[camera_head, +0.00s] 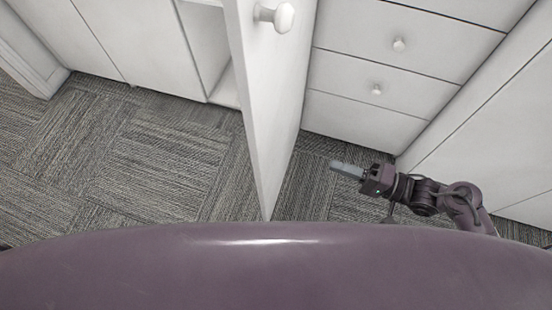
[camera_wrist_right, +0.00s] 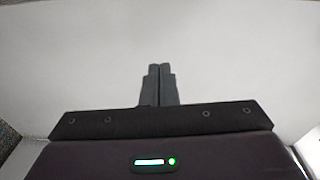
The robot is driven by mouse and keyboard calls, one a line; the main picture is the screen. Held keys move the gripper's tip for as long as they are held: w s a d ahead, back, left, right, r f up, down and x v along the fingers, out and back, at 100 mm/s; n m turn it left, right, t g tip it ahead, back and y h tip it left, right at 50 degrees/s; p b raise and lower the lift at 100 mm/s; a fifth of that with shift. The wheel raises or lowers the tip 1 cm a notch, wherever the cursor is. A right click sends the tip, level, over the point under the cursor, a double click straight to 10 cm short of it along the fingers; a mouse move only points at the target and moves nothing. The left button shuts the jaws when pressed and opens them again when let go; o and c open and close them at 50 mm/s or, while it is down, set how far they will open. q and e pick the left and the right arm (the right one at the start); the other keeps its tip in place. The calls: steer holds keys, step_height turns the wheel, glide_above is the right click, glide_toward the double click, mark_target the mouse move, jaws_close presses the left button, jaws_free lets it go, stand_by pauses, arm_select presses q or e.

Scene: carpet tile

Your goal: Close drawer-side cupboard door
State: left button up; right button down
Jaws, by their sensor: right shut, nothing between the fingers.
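The white cupboard door (camera_head: 262,90) stands open in the head view, swung out from the white cabinets toward me, with a round white knob (camera_head: 275,15) near its top. The drawers are on its right, the open cupboard on its left. My right gripper (camera_head: 335,165) is to the right of the door, low in front of the drawers, its fingertips pointing left toward the door with a gap between. In the right wrist view its fingers (camera_wrist_right: 159,72) are together and empty, in front of a plain pale surface. My left gripper is not in view.
The drawers (camera_head: 365,80) with small round knobs are shut. The open cupboard (camera_head: 206,45) shows part of its inside. Closed white panels (camera_head: 490,125) stand at the right. The grey carpet (camera_head: 150,150) left of the door is clear.

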steer(key=s+a+r+g+y, duration=0.1)
steer(key=r+g, duration=0.1)
glide_toward(265, 150)
steer(key=x, duration=0.6)
steer(key=shift+a+r, duration=0.15)
steer(key=shift+a, duration=0.25)
steer(key=shift+t, duration=0.4)
